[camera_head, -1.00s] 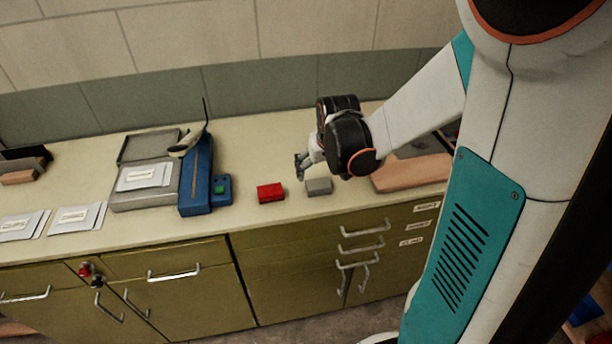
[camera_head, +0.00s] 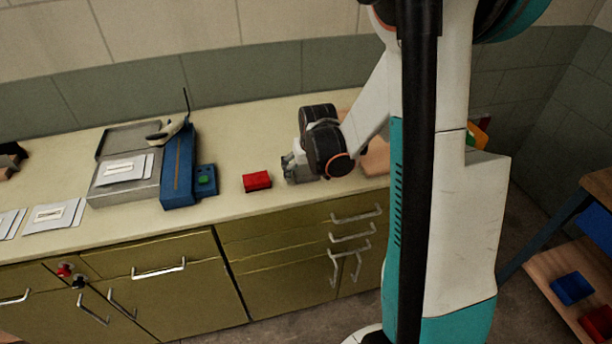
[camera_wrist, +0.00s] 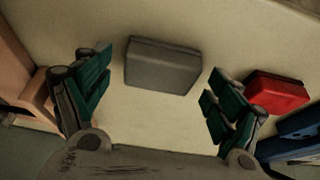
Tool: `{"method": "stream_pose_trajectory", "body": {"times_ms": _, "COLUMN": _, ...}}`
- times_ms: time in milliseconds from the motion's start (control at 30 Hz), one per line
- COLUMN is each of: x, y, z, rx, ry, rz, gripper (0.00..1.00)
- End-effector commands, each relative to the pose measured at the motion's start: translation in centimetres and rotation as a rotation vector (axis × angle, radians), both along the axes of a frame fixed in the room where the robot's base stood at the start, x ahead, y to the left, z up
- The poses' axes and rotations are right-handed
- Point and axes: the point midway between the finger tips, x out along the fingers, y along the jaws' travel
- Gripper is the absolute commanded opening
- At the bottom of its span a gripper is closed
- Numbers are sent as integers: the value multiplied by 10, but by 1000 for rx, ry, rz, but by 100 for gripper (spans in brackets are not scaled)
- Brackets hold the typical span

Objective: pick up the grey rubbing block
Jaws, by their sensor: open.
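The grey rubbing block (camera_wrist: 162,65) lies on the pale worktop in the wrist view, a little beyond and between my fingertips. My gripper (camera_wrist: 155,88) is open and empty, with a green-padded finger to each side of the block and no clear contact. In the head view my gripper (camera_head: 287,168) is low over the worktop, right of the red block.
A red block (camera_head: 257,181) sits on the worktop (camera_head: 240,130) close by; in the wrist view it (camera_wrist: 276,93) is just outside the right finger. A blue device (camera_head: 179,170) and a grey case (camera_head: 125,190) stand further left. A wooden piece (camera_head: 376,158) lies to the right.

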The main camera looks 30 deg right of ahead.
Motion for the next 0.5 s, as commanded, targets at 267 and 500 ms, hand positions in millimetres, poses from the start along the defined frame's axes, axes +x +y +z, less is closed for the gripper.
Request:
{"method": "stream_pose_trajectory", "body": {"times_ms": 267, "x": 0, "y": 0, "z": 1, "rx": 0, "ry": 0, "rz": 0, "gripper": 54}}
{"method": "stream_pose_trajectory", "body": {"times_ms": 500, "x": 0, "y": 0, "z": 1, "rx": 0, "ry": 0, "rz": 0, "gripper": 38}}
